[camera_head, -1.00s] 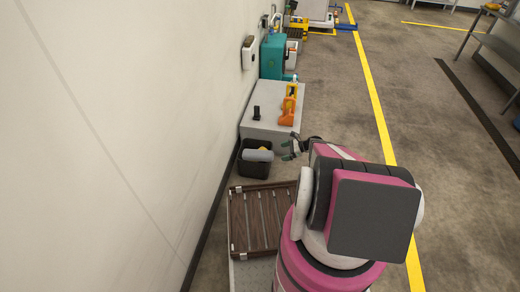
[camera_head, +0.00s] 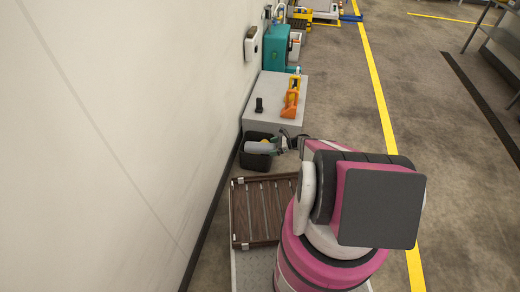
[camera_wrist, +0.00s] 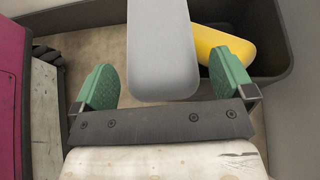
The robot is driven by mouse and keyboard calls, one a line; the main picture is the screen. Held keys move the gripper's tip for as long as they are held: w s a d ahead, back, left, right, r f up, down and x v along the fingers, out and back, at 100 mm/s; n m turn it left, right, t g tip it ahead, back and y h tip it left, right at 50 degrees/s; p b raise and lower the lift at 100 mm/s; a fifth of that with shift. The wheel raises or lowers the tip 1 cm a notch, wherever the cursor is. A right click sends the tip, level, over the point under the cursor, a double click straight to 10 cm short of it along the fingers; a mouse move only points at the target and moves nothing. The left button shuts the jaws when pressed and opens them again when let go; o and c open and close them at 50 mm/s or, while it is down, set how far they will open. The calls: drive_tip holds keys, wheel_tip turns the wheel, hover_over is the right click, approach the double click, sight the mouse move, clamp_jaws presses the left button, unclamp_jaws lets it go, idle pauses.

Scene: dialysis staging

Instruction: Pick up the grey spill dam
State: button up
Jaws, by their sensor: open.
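The grey spill dam (camera_wrist: 162,50) is a smooth grey bar with a rounded end. In the head view the grey spill dam (camera_head: 259,147) lies across the top of a black bin (camera_head: 253,161). My gripper (camera_wrist: 163,80) has green fingertips and is open. In the wrist view the grey bar's end shows between the two fingers, with a gap on the left; I cannot tell whether it touches the right one. In the head view my gripper (camera_head: 287,141) is at the bin's right side, partly hidden by my arm.
A yellow object (camera_wrist: 224,50) lies in the bin beside the grey bar. Behind the bin a grey box (camera_head: 272,115) carries an orange tool (camera_head: 290,101) and a small black item (camera_head: 259,105). A brown slatted rack (camera_head: 262,212) is in front. The wall is close on the left.

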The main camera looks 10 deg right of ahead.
drive_tip(key=shift+x, duration=0.85)
drive_tip(key=c, duration=0.9)
drive_tip(key=shift+c, duration=0.2)
wheel_tip(320, 180, up, 10)
drive_tip(key=shift+f, duration=0.1)
drive_tip(key=shift+w, duration=0.1)
drive_tip(key=w, duration=0.7)
wheel_tip(320, 180, down, 6)
drive_tip(key=shift+s+d, duration=0.15)
drive_tip(key=shift+d, duration=0.25)
drive_tip(key=shift+f, duration=0.1)
